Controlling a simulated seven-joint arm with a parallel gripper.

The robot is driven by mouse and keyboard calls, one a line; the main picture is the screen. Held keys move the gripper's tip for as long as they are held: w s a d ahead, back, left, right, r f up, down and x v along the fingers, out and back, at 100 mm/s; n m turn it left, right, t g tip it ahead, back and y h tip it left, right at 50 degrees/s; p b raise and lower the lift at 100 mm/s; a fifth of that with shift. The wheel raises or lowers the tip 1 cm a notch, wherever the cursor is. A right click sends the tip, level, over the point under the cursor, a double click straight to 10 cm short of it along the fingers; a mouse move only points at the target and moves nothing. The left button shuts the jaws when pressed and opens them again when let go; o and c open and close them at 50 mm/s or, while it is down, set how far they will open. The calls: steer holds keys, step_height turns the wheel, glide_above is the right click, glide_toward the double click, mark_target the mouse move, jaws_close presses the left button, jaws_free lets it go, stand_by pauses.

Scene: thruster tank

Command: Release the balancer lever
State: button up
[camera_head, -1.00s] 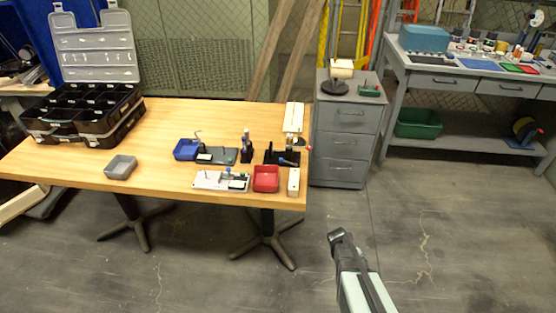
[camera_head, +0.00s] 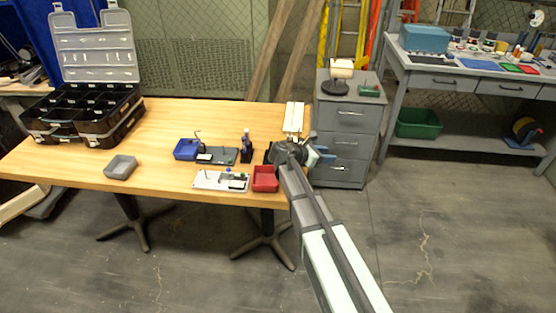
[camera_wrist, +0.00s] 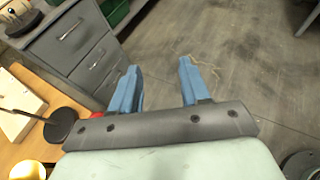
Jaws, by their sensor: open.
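My gripper (camera_wrist: 158,86) has two blue fingers standing well apart with nothing between them. In the head view it (camera_head: 322,157) is at the table's right edge, above the floor side. The likely balancer, a dark device at the table's right end, is mostly hidden behind my arm in the head view. In the wrist view a black disc (camera_wrist: 60,125) is at the left, with a red knob (camera_wrist: 97,115) just beyond it, left of my left finger. I cannot tell clearly how the lever is set.
The wooden table (camera_head: 75,170) holds a red bin (camera_head: 265,179), a blue bin (camera_head: 186,149), a grey bin (camera_head: 120,167) and a white box (camera_head: 294,117). A grey drawer cabinet (camera_head: 346,120) stands close behind my gripper. The floor at right is clear.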

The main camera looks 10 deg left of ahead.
steer(key=s+a+r+n+t, duration=0.1)
steer(key=s+a+r+n, duration=0.15)
steer(key=a, duration=0.45)
steer(key=s+a+r+n+t, duration=0.2)
steer(key=s+a+r, duration=0.15)
steer(key=a, duration=0.25)
steer(key=s+a+f+n+y, duration=0.1)
steer(key=s+a, duration=0.1)
steer(key=a, duration=0.2)
steer(key=s+a+f+n+y, duration=0.1)
steer(key=s+a, duration=0.1)
steer(key=a, duration=0.2)
steer(key=s+a+n+y, duration=0.1)
steer(key=s+a+n, duration=0.1)
steer(key=a, duration=0.2)
steer(key=shift+s+f+t, duration=0.1)
steer(key=shift+f+t, duration=0.2)
steer(key=shift+f, duration=0.25)
steer(key=shift+w+d+f, duration=0.1)
steer(key=shift+w+d, duration=0.05)
steer(key=shift+w, duration=0.05)
steer(key=x, duration=1.3)
steer(key=shift+c, duration=0.4)
jaws_close()
